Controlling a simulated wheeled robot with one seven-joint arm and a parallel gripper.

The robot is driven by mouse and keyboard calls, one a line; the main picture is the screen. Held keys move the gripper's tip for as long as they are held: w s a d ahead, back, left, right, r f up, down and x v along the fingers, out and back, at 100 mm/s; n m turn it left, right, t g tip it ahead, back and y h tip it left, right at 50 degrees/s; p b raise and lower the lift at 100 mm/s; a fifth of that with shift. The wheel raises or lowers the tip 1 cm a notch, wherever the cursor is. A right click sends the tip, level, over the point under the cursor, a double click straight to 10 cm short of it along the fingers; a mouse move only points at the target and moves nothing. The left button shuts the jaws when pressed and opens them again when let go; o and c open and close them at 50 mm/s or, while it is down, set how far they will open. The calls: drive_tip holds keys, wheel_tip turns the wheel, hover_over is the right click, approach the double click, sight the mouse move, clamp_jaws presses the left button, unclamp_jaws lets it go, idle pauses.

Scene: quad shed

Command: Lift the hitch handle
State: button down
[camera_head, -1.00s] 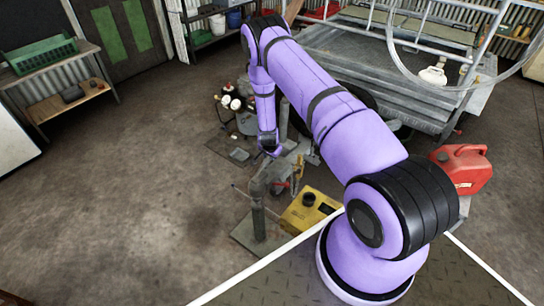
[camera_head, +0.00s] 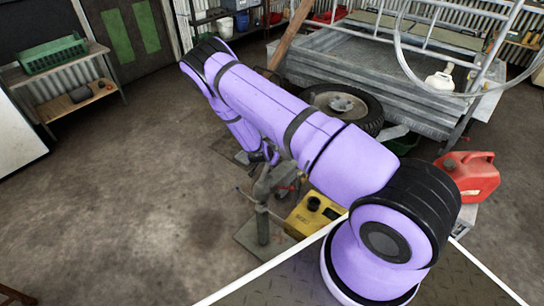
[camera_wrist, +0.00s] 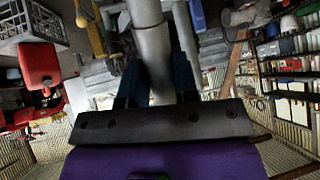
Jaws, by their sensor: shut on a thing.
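My gripper (camera_wrist: 157,88) shows in the wrist view with its two dark blue fingers on either side of a grey round bar, the hitch handle (camera_wrist: 152,40). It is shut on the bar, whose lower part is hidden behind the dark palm. In the head view my gripper (camera_head: 268,157) is small and partly hidden by my forearm, at the top of the grey metal hitch (camera_head: 263,190). The hitch stands on a post rising from a flat plate on the floor. The handle cannot be told apart clearly in the head view.
A yellow box (camera_head: 312,213) stands just right of the post. A red fuel can (camera_head: 470,176) is farther right. A grey trailer (camera_head: 400,85) and a loose-looking wheel (camera_head: 343,106) are behind. A shelf with a green crate (camera_head: 52,55) stands left; open floor lies between.

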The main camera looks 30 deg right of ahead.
drive_tip(key=shift+a, duration=0.1)
drive_tip(key=c, duration=0.9)
unclamp_jaws()
drive_tip(key=shift+o, duration=0.2)
drive_tip(key=shift+r, duration=0.1)
drive_tip(key=v, duration=1)
drive_tip(key=shift+s+a+r, duration=0.15)
drive_tip(key=shift+s+r, duration=0.05)
drive_tip(key=shift+r, duration=0.1)
